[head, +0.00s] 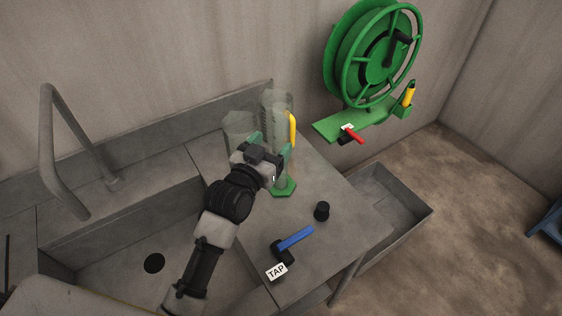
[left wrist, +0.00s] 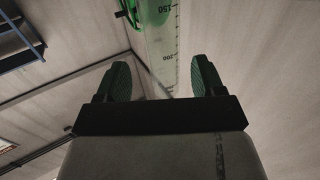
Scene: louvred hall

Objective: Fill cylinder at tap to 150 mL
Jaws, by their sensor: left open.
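A tall clear cylinder (head: 277,108) with a green foot stands upright on the grey counter. No water level can be made out. My left gripper (head: 271,149) is at the cylinder's side, its green-padded fingers open. In the left wrist view the cylinder appears between the fingers (left wrist: 162,82), with gaps on both sides. The tap's blue lever (head: 295,238) is at the counter's front, by a TAP label (head: 276,271). My right gripper is not in view.
A second clear vessel (head: 240,127) stands left of the cylinder, and a yellow upright piece (head: 292,128) is close by its right. A black knob (head: 321,211) is on the counter. A green reel (head: 372,55) hangs on the wall.

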